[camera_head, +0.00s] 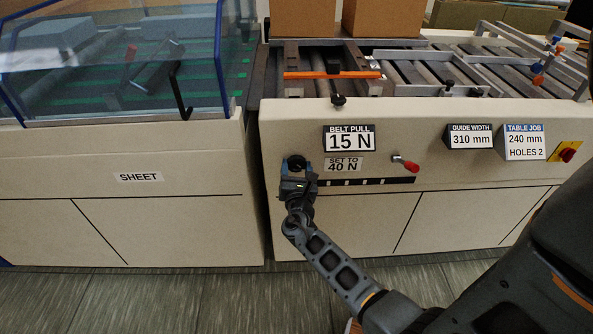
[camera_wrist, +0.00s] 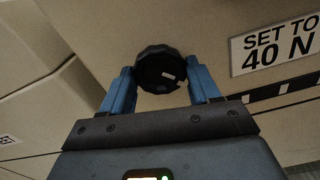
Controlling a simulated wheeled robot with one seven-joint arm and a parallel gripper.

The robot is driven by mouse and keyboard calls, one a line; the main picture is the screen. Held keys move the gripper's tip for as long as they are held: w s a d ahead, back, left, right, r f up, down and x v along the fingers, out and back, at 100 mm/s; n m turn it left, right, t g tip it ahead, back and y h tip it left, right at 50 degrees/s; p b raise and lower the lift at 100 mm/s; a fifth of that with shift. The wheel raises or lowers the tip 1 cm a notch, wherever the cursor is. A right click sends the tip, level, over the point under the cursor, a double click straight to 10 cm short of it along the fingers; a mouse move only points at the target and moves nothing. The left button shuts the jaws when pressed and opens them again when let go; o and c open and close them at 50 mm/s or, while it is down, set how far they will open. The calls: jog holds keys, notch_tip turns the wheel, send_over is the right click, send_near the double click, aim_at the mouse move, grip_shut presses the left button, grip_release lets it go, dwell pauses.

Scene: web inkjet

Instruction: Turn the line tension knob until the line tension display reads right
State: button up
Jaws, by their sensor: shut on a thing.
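A black round knob (camera_head: 295,162) sits on the beige front panel, below and left of a display (camera_head: 349,140) labelled BELT PULL that reads 15 N. No label in view says line tension. A plate under the display (camera_head: 343,165) says SET TO 40 N and also shows in the wrist view (camera_wrist: 278,45). My gripper (camera_head: 294,178) is at the knob, seen from behind in the head view. In the wrist view its blue fingers are on both sides of the dark knob (camera_wrist: 160,70), shut on it. A small pale mark shows on the knob's right side.
A red-tipped lever (camera_head: 405,164) sticks out right of the plate. Displays for GUIDE WIDTH, 310 mm (camera_head: 470,137), and TABLE JOB, 240 mm (camera_head: 523,141), are farther right, with a red switch (camera_head: 566,152). A SHEET cabinet (camera_head: 138,177) stands left across a narrow gap.

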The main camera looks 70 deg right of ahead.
jog(key=m+b, duration=0.3)
jog(key=b, duration=0.1)
jog(key=shift+f+m, duration=0.2)
jog(key=shift+m, duration=0.2)
jog(key=m+b, duration=0.3)
jog(key=m, duration=0.1)
jog(key=shift+r, duration=0.15)
jog(key=shift+b, duration=0.35)
jog(key=o, duration=1.1)
jog(key=shift+c, duration=0.2)
jog(key=v, duration=0.7)
jog(key=shift+a, duration=0.4)
jog(key=shift+s+a, duration=0.1)
jog(key=shift+s, duration=0.1)
